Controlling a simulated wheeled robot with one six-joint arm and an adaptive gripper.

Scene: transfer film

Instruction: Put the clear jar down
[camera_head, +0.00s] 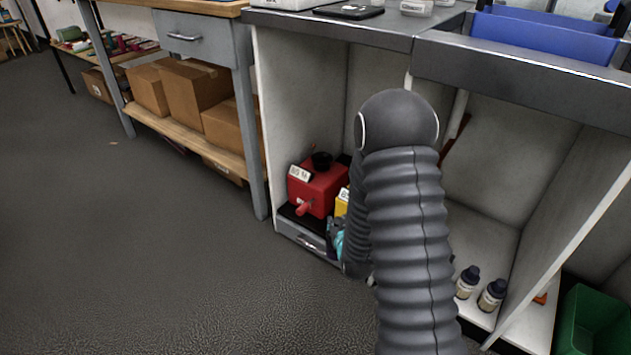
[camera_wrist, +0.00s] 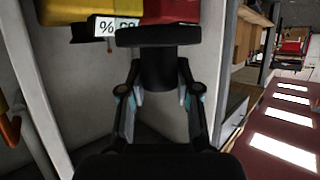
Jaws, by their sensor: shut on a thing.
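My gripper (camera_wrist: 160,88) shows in the wrist view, with teal pads on its fingers. It is shut on a dark cylindrical thing (camera_wrist: 158,68) with a wide, flat black end. I cannot make out clear walls on it, so I cannot tell from its look that it is the clear jar. In the head view my arm hides most of the gripper, and only a bit of teal shows low in the cabinet opening, close to a yellow box (camera_head: 341,203). The held thing cannot be made out there.
A red box (camera_head: 322,183) stands beside the yellow box on a low shelf in the grey cabinet (camera_head: 305,90). Two dark-capped bottles (camera_head: 467,282) (camera_head: 491,295) stand on the cabinet floor at right, by a green bin (camera_head: 597,325). The floor at left is clear.

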